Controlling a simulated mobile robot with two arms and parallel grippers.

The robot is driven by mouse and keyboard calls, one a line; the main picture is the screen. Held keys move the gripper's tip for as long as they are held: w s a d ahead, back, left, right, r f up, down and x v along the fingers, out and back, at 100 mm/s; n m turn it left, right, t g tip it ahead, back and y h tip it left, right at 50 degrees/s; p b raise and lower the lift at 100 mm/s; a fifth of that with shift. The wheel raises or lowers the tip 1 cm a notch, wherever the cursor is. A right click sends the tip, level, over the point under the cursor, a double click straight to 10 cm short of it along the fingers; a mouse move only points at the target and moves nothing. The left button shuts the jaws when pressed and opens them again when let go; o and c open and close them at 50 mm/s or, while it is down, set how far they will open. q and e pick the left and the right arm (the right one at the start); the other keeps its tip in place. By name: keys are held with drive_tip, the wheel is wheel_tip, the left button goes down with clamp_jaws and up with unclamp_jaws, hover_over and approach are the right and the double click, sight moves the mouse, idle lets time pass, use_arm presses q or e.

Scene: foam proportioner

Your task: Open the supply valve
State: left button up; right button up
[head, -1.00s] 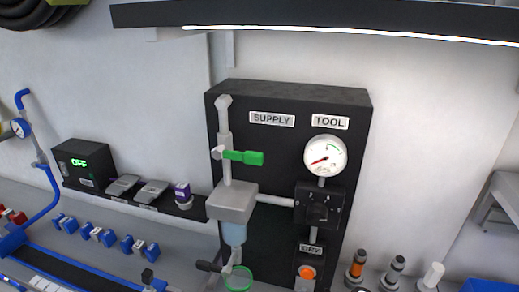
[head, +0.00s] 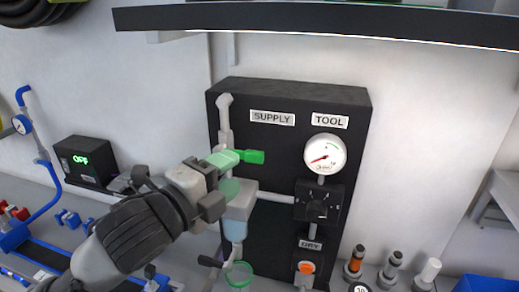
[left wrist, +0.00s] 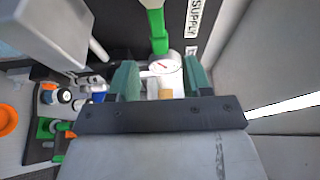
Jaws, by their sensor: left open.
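The supply valve's green handle (head: 253,157) lies level, pointing right from the grey vertical pipe (head: 225,115) below the SUPPLY label (head: 272,118). My left gripper (head: 231,173) is open and empty, just in front of the pipe and the handle's left part, which it partly hides. In the left wrist view the handle (left wrist: 158,32) shows beyond the gap between the two green fingers (left wrist: 160,76). Whether a finger touches it, I cannot tell. My right gripper is in neither view.
The black panel (head: 285,220) carries the TOOL gauge (head: 325,153), a black knob (head: 317,208) and a grey block (head: 240,205). A dark shelf (head: 320,20) hangs above. Several bottles stand at the lower right. A box (head: 82,160) reading OFF is left.

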sight(251, 159)
use_arm(q)
drive_tip(key=p+x, duration=0.2)
drive_tip(key=x, duration=0.5)
drive_tip(key=shift+w+d+r, duration=0.1)
drive_tip(key=shift+w+d, duration=0.15)
drive_tip(key=shift+w, duration=0.05)
drive_tip(key=shift+w+d, duration=0.4)
drive_tip(key=shift+w, duration=0.1)
clamp_jaws()
